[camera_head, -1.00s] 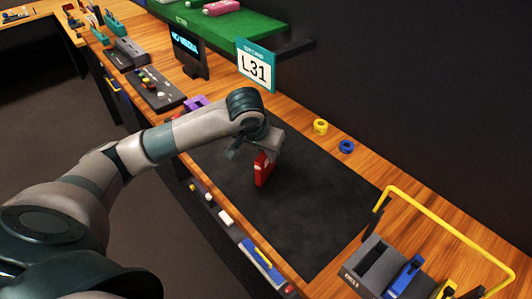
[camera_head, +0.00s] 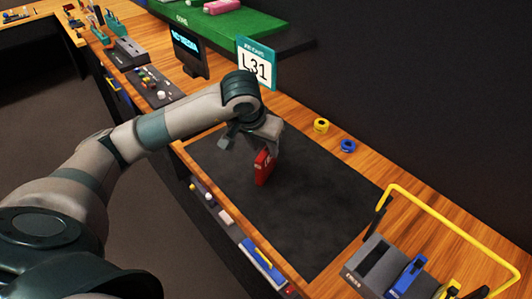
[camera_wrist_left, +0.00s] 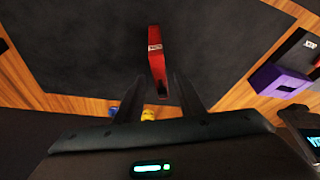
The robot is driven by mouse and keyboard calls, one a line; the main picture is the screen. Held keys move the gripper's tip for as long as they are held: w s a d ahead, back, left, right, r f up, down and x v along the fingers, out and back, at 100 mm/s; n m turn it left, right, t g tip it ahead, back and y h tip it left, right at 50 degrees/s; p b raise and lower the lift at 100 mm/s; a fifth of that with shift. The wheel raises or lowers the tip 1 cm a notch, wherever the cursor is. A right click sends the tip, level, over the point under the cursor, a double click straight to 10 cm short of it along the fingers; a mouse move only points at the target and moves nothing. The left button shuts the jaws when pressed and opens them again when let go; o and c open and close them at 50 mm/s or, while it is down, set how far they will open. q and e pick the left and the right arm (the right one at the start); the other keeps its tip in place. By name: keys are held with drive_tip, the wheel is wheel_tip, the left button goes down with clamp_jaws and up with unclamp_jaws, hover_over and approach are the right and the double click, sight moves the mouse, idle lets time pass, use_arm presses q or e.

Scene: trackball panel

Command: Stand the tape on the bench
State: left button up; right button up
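A red, flat, box-like item with a small white label (camera_head: 264,167) stands upright on the dark mat on the wooden bench. I cannot read its label or be sure that it is the tape. My left gripper (camera_head: 250,146) is just above and beside it, with its fingers apart. In the left wrist view the red item (camera_wrist_left: 156,45) lies ahead of and between the two spread fingers (camera_wrist_left: 159,85), with no clear grip on it. A yellow ring (camera_head: 321,126) and a blue ring (camera_head: 347,146), like small rolls, lie behind the mat. My right gripper is not in view.
The dark mat (camera_head: 310,215) is otherwise clear. A grey holder (camera_head: 375,262) with blue tools and a yellow rail (camera_head: 450,225) stand at the front right. An L31 sign (camera_head: 257,66) and a screen (camera_head: 188,52) stand behind. A purple block (camera_wrist_left: 280,82) shows in the wrist view.

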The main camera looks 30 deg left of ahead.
use_arm(q)
drive_tip(key=b+v, duration=0.1)
drive_tip(key=v, duration=0.6)
drive_tip(key=shift+s+r+b, duration=0.1)
drive_tip(key=shift+r+b, duration=0.25)
drive_tip(key=shift+s+r, duration=0.1)
drive_tip(key=shift+r, duration=0.05)
